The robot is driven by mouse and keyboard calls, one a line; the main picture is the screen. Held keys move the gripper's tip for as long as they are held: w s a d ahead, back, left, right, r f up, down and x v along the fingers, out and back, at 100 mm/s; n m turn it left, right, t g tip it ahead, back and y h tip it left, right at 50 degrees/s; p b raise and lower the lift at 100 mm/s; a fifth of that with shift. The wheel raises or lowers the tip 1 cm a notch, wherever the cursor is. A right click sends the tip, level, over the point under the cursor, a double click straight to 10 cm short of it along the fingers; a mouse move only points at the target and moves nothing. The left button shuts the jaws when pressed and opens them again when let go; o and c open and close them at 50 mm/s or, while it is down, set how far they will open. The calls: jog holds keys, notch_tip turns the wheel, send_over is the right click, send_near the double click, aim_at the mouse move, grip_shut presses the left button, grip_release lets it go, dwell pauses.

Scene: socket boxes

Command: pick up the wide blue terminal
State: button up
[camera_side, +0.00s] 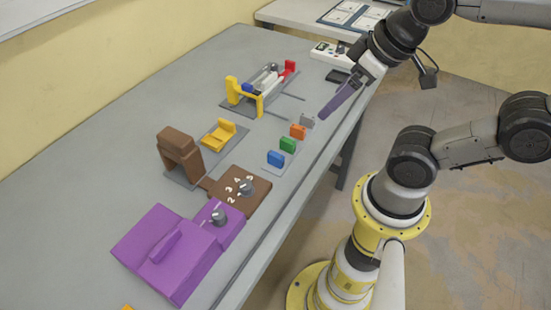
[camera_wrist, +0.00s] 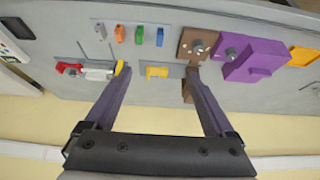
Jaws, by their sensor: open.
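The blue terminal (camera_side: 275,158) is a small upright block at the near end of a row of coloured blocks, close to the table's front edge. In the wrist view the blue terminal (camera_wrist: 160,37) is at the right end of that row. My gripper (camera_side: 322,117) is above the table's front edge by the grey end of the row, apart from the blue terminal. In the wrist view my gripper (camera_wrist: 158,70) has its two long purple fingers spread wide, with nothing held between them.
Green (camera_side: 288,144), orange (camera_side: 298,131) and grey (camera_side: 307,120) blocks share the row. A brown box with a numbered dial (camera_side: 243,203) and a purple box (camera_side: 165,250) stand nearer the camera. A yellow-ended rack (camera_side: 262,95) and a yellow holder (camera_side: 219,138) lie behind.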

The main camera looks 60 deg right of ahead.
dwell(0.3)
jog(key=m+g, duration=0.5)
jog(key=m, duration=1.3)
send_over(276, 154)
notch_tip(276, 154, down, 9)
jog(key=shift+g, duration=0.3)
notch_tip(276, 154, down, 8)
jog(key=shift+s+f, duration=0.15)
jog(key=shift+f, duration=3.1)
grip_shut()
